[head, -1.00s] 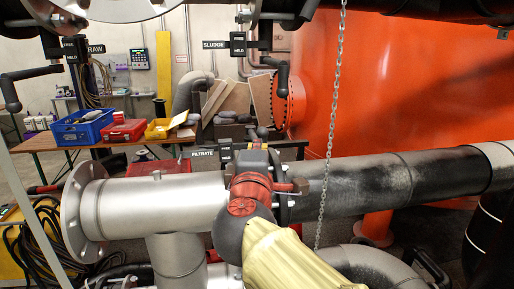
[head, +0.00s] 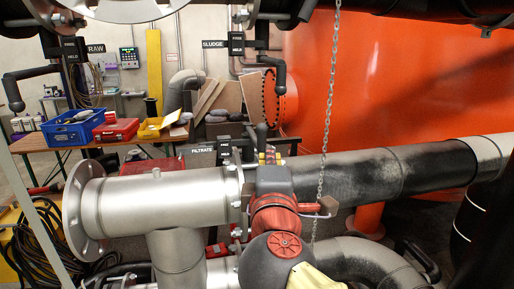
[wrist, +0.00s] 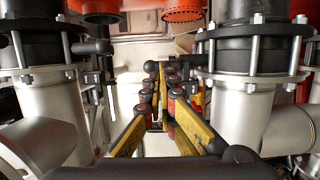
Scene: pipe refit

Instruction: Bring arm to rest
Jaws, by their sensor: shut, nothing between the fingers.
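My gripper (head: 268,156) points away from the head camera, past the far side of the large pipe run, and its fingertips look small there. In the wrist view its yellow and black fingers (wrist: 160,72) come together, with nothing between them. My arm bends in front of the pipe, with its red and black wrist before the flanged joint between the silver pipe (head: 150,203) and the black pipe (head: 400,180). The wrist hides part of this joint. I cannot tell whether the arm touches the pipe.
A hanging chain (head: 328,110) is close right of my wrist. A workbench (head: 40,141) with a blue crate (head: 78,128) and a red case (head: 116,129) stands back left. An orange tank (head: 400,80) fills the right background. Flanged pipes (wrist: 248,95) flank the gripper in the wrist view.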

